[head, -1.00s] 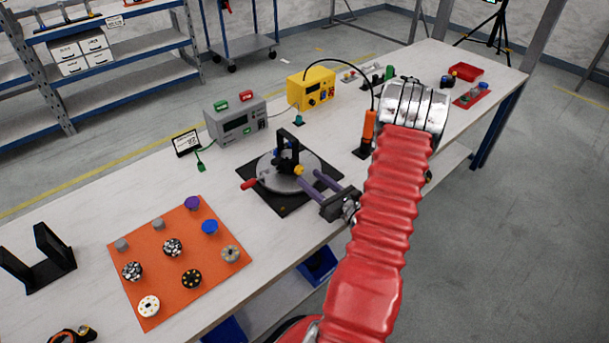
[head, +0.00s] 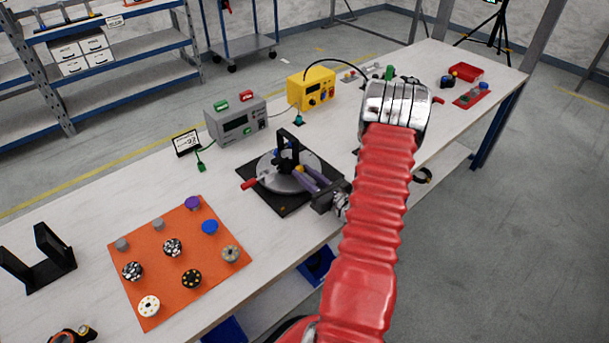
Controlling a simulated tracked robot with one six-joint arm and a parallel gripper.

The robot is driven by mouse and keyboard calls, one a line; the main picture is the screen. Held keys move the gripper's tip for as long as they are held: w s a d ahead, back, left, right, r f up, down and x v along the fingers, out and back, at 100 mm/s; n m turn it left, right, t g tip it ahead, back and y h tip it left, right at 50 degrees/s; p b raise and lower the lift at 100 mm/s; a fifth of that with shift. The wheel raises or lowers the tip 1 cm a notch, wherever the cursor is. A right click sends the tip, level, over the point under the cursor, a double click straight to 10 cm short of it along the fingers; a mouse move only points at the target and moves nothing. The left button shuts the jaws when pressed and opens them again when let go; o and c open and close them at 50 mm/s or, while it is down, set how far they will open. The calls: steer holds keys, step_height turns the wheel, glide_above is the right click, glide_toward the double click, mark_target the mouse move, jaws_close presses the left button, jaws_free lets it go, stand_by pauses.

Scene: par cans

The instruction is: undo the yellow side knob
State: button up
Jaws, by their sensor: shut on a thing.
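The yellow side knob (head: 299,168) sits on the right side of the black upright bracket (head: 287,150), on a round grey turntable (head: 268,178) with a red handle. My gripper (head: 303,173) reaches in from the right with its purple fingers at the knob, shut on it. The fingers cover part of the knob, so its threads and the exact contact are hidden.
An orange mat (head: 180,262) with several round parts lies to the left. A grey meter box (head: 236,122) and a yellow box (head: 311,90) stand behind the turntable. A black cradle (head: 38,262) stands far left. The bench's front edge runs below my arm.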

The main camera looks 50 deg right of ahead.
steer(key=shift+a, duration=0.1)
steer(key=c, duration=0.4)
steer(key=shift+c, duration=0.3)
steer(key=shift+n, duration=3.1)
steer(key=o, duration=1.1)
steer(key=shift+s+f, duration=0.1)
steer(key=shift+s, duration=0.05)
